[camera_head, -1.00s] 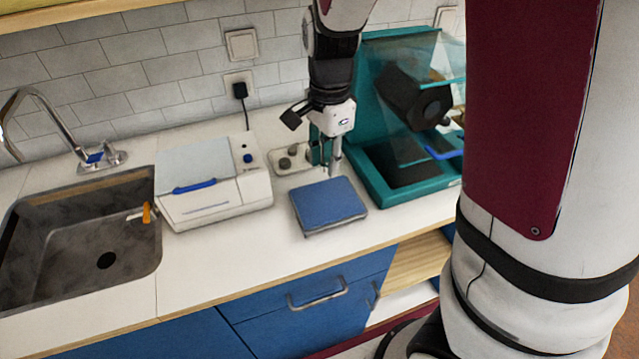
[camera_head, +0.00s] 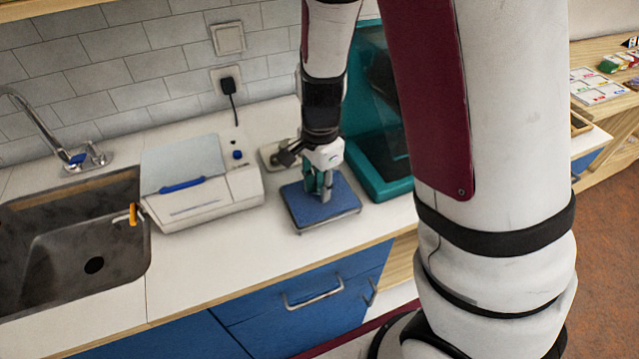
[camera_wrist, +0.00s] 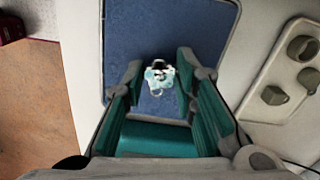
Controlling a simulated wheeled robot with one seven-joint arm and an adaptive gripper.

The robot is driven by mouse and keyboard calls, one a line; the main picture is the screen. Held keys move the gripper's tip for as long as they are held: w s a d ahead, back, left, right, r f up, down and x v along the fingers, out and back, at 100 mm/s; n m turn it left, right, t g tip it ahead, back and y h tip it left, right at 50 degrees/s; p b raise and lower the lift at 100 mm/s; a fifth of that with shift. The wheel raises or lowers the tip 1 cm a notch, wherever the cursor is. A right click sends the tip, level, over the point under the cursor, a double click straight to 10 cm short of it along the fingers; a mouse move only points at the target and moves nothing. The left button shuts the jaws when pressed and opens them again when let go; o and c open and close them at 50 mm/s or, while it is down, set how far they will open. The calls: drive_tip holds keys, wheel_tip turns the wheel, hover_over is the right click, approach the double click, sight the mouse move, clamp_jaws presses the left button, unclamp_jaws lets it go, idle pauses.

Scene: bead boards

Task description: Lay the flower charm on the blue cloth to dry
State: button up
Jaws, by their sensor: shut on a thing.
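The flower charm (camera_wrist: 158,76) is small, pale blue and white, and shows between my fingertips in the wrist view. My gripper (camera_wrist: 158,82) is shut on it, with a green finger on each side; it also shows in the head view (camera_head: 319,194), pointing down over the cloth. The blue cloth (camera_head: 301,210) lies flat on a low rack on the counter, and it fills the background behind the charm in the wrist view (camera_wrist: 190,30). The charm is hidden in the head view. I cannot tell whether it touches the cloth.
A white machine with a blue handle (camera_head: 200,197) stands left of the cloth, beside the sink (camera_head: 60,262). A teal cabinet (camera_head: 385,189) stands close on the right. A small panel with grey knobs (camera_wrist: 290,75) lies beside the cloth.

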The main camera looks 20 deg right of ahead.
drive_tip(key=shift+f, duration=0.15)
drive_tip(key=o, duration=0.9)
drive_tip(key=shift+o, duration=0.2)
wheel_tip(320, 180, up, 12)
drive_tip(key=p, duration=0.2)
drive_tip(key=s+r+n+t, duration=0.5)
drive_tip(key=s+r+n, duration=0.8)
drive_tip(key=s, duration=0.5)
drive_tip(key=shift+d+r+n, duration=0.25)
drive_tip(key=shift+r+n, duration=0.15)
drive_tip(key=shift+n, duration=1)
